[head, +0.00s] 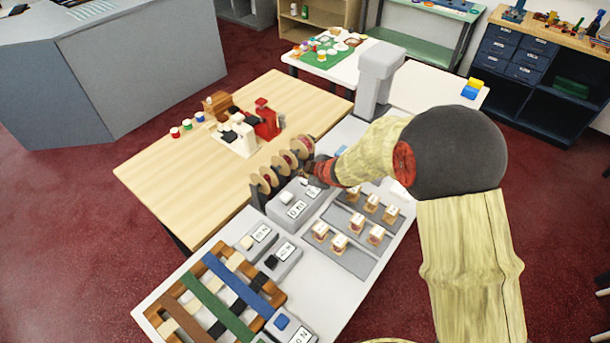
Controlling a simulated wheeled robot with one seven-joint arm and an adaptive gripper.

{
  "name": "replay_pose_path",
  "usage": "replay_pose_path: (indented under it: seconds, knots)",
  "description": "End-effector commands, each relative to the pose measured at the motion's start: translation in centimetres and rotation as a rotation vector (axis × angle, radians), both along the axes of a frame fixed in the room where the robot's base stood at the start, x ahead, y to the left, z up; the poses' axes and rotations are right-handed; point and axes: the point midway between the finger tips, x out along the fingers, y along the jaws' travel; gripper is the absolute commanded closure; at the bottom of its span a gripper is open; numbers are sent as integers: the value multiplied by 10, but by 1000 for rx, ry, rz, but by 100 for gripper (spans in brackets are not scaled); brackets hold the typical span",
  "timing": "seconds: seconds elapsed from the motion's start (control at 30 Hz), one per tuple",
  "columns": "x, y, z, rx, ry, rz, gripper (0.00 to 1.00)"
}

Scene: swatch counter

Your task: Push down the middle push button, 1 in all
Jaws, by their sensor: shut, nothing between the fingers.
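Several grey push-button boxes with white label plates stand on the light counter. One has a white button (287,198) and a label plate (297,209). Beside it, to the right, is another label plate (313,191); any button there is partly hidden by my gripper. Nearer the front are a beige button (247,242), a black button (271,262) and a blue button (281,322). I cannot tell which is the middle one. My gripper (309,180) is shut and empty, low over the boxes, right of the white button. Contact cannot be made out.
A row of spools (267,178) stands just left of my gripper. Small wooden blocks (339,243) sit on grey trays to the right. A woven strap frame (216,300) lies at the front. A wooden table (160,172) adjoins the counter on the left.

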Motion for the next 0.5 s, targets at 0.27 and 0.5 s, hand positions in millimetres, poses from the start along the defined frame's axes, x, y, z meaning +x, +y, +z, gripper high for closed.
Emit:
replay_pose_path:
  seconds: [0.27,0.5]
  knots:
    - [0,0,16,0,0,0,100]
    - [0,0,15,0,0,0,100]
